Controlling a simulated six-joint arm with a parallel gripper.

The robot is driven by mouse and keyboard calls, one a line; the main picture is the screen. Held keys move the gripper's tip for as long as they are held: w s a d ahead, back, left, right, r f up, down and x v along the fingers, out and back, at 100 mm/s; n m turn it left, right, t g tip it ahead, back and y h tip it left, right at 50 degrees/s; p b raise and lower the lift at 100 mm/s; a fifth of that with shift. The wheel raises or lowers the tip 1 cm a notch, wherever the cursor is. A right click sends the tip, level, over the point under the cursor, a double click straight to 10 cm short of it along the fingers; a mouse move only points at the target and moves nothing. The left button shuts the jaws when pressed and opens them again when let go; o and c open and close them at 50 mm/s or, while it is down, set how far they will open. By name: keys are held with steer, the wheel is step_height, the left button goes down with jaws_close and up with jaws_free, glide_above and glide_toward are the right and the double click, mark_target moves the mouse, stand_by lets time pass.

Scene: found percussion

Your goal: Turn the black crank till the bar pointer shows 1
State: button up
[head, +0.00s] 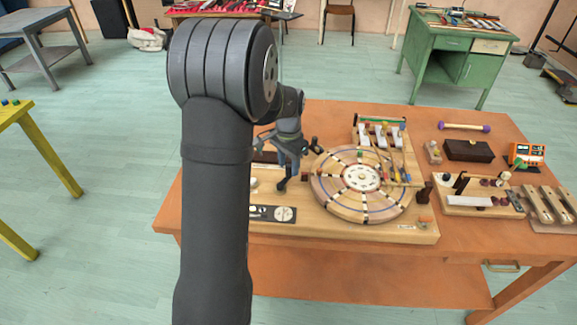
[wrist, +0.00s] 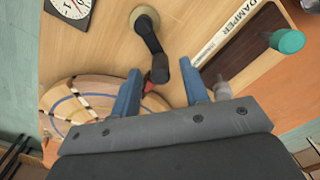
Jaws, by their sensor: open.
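The black crank (wrist: 149,38) turns on a pale hub on the wooden board; its arm runs toward my gripper and ends in a dark handle (wrist: 160,70). My gripper (wrist: 162,77) is open, with its blue fingers on either side of the handle in the wrist view; I cannot tell whether they touch it. In the head view my gripper (head: 288,160) is above the board's left part, by the crank. A white dial (wrist: 74,6) is cut off at the wrist view's top edge. The dial (head: 284,213) also shows in the head view, too small to read its pointer.
A round wooden wheel (head: 360,203) stands right of the crank. A panel marked DAMPER (wrist: 240,38) with a teal knob (wrist: 287,41) lies on the crank's other side. Colored levers (head: 380,134) stand behind the wheel. Blocks and small devices cover the orange table's (head: 480,235) right side.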

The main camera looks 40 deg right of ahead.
steer(key=shift+f, duration=0.6)
jaws_close()
